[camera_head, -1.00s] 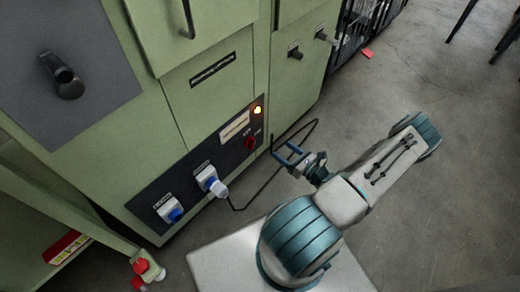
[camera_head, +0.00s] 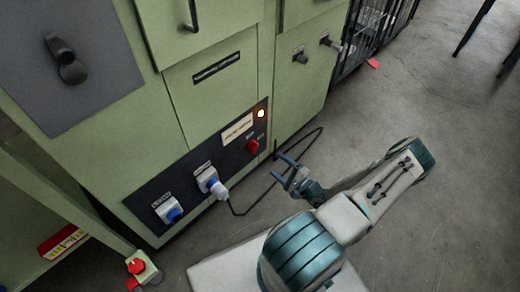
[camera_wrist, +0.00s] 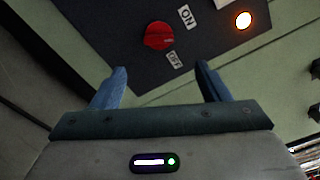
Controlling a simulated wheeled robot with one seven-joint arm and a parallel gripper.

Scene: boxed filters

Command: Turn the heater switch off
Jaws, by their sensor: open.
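The heater switch is a red rotary knob (camera_head: 253,146) on the dark panel (camera_head: 150,188) low on the green cabinet. In the wrist view the red knob (camera_wrist: 158,36) sits between an ON label (camera_wrist: 187,16) and an OFF label (camera_wrist: 175,60). An orange-white indicator lamp (camera_head: 261,114) is lit near it, and it also shows in the wrist view (camera_wrist: 243,20). My gripper (camera_head: 285,166) is open and empty, apart from the panel, to the right of and below the knob. In the wrist view the fingers (camera_wrist: 160,78) point toward the knob, which appears beyond and between them.
Two sockets, one with a white plug (camera_head: 213,184) and one blue (camera_head: 170,211), are on the panel left of the knob. A black cable (camera_head: 262,196) lies on the floor by my gripper. Black knobs (camera_head: 300,56) are on the upper right cabinet.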

